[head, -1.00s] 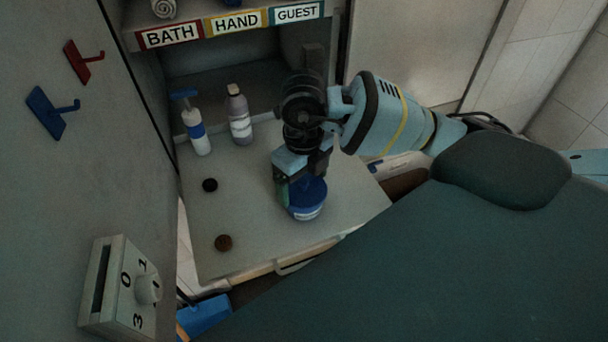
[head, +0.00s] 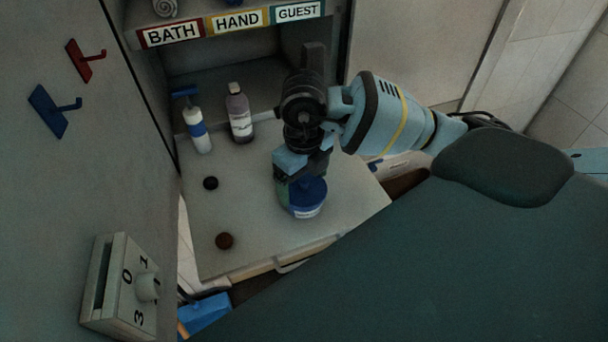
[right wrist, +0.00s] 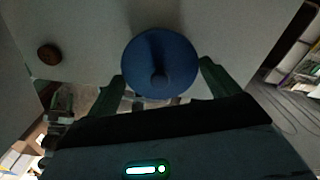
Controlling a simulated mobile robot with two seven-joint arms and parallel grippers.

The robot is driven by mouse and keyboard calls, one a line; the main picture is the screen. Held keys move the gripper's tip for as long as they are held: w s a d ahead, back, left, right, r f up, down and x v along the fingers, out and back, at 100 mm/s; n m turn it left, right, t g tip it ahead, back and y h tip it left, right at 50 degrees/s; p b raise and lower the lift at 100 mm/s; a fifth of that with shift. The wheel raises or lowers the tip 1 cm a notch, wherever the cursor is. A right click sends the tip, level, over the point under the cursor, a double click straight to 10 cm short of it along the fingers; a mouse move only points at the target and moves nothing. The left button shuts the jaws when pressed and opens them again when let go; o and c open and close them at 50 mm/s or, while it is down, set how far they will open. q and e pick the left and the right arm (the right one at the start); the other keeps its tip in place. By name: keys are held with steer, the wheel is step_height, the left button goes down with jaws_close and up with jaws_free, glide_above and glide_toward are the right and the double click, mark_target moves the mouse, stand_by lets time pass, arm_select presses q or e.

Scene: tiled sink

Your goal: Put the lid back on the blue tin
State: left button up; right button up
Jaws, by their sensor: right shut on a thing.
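The blue tin (head: 306,211), with a pale label on its side, stands on the counter near its front right part. My right gripper (head: 301,184) is over it, pointing down. In the right wrist view, a round blue lid with a small knob (right wrist: 160,58) lies between the two fingers of that gripper (right wrist: 162,82). The fingers are shut on the lid's sides. The lid is at the top of the tin; whether it is fully seated cannot be told, as the gripper hides part of the rim. My left gripper is not in view.
On the counter (head: 245,190) are a black disc (head: 210,184) and a brown disc (head: 224,241). A white pump bottle (head: 199,138) and a grey bottle (head: 239,118) stand at the back. A labelled shelf (head: 235,20) is above.

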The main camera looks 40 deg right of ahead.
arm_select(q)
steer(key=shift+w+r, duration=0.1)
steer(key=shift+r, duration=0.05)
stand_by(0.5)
arm_select(e)
steer(key=o, duration=0.7)
steer(key=shift+o, duration=0.2)
steer(key=shift+r, duration=0.1)
steer(key=shift+r+p, duration=1.8)
steer(key=shift+r, duration=1.65)
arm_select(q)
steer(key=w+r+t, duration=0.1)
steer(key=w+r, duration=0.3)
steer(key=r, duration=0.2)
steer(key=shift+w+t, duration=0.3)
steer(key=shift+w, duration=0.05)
arm_select(e)
jaws_close()
